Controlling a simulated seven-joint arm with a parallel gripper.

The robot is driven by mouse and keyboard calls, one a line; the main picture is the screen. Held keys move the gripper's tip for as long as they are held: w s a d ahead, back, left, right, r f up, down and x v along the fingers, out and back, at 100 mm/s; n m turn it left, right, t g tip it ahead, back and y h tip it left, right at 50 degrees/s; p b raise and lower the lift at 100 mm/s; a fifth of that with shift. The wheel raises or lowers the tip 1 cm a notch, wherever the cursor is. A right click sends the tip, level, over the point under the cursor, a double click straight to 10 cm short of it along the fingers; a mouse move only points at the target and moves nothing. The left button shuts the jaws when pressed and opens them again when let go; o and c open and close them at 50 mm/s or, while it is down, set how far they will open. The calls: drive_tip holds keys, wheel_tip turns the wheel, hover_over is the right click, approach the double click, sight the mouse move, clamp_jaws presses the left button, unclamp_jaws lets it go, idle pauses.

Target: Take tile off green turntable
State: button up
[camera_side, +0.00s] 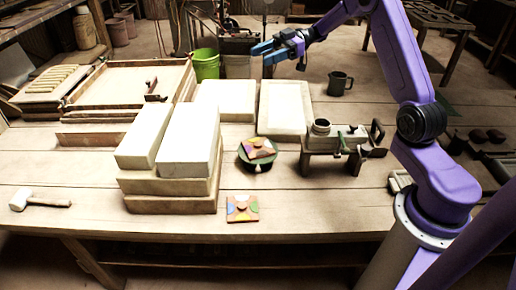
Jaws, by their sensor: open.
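A small colourful patterned tile (258,149) lies on the dark green round turntable (257,166), just right of the stacked pale blocks. A second patterned tile (242,208) lies flat on the table in front of the turntable. My gripper (259,54), with blue fingers, is up at the back, pointing left, well above and behind the turntable. It is open and appears empty, apart from both tiles.
Stacked pale blocks (184,150) stand close on the turntable's left. Pale slabs (285,108) lie behind. A white mallet (38,199) lies at left. The front right tabletop (320,210) is clear.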

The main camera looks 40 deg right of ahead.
drive_tip(key=s+d, duration=0.2)
approach(259, 143)
drive_tip(key=shift+g, duration=0.4)
drive_tip(key=a, duration=0.1)
drive_tip(key=w+a+r, duration=0.1)
drive_tip(key=a, duration=0.1)
drive_tip(key=a+r, duration=0.1)
drive_tip(key=shift+w+a+r, duration=0.2)
drive_tip(key=shift+w+a, duration=0.05)
drive_tip(key=shift+a, duration=0.05)
wheel_tip(259, 143, down, 3)
drive_tip(key=shift+x, duration=0.95)
drive_tip(key=shift+w+a+f, duration=0.1)
drive_tip(key=shift+a+f, duration=0.15)
drive_tip(key=shift+a, duration=0.25)
drive_tip(key=shift+c, duration=0.3)
drive_tip(key=c, duration=1)
clamp_jaws()
